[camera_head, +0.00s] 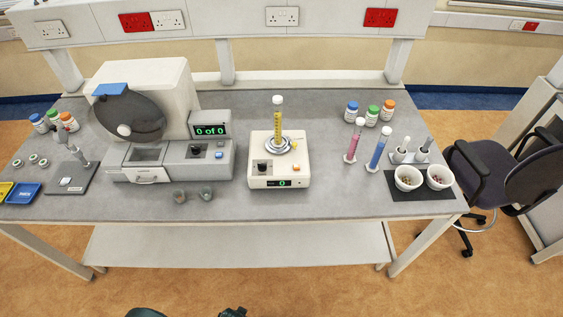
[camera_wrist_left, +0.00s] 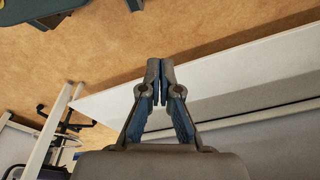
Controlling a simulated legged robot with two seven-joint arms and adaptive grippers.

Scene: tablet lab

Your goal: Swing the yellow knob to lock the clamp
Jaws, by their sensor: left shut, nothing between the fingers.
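The yellow knob (camera_head: 294,145) is a small piece at the right side of the round metal clamp (camera_head: 272,146). The clamp sits on top of a cream device (camera_head: 263,172) in the middle of the bench. A tall cylinder with yellow contents and a white cap (camera_head: 277,118) stands upright in the clamp. I cannot tell from this distance whether the clamp is locked. My left gripper (camera_wrist_left: 160,72) is shut and empty in the left wrist view, over the floor and near the lower shelf, away from the device. My right gripper is not in view.
A grey-and-cream machine (camera_head: 185,158) with a display stands left of the device. Pink (camera_head: 354,141) and blue (camera_head: 379,147) cylinders stand to the right, near two white bowls (camera_head: 408,179). A lower shelf (camera_head: 240,245) runs under the bench (camera_head: 325,195). A chair (camera_head: 505,175) is at the right.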

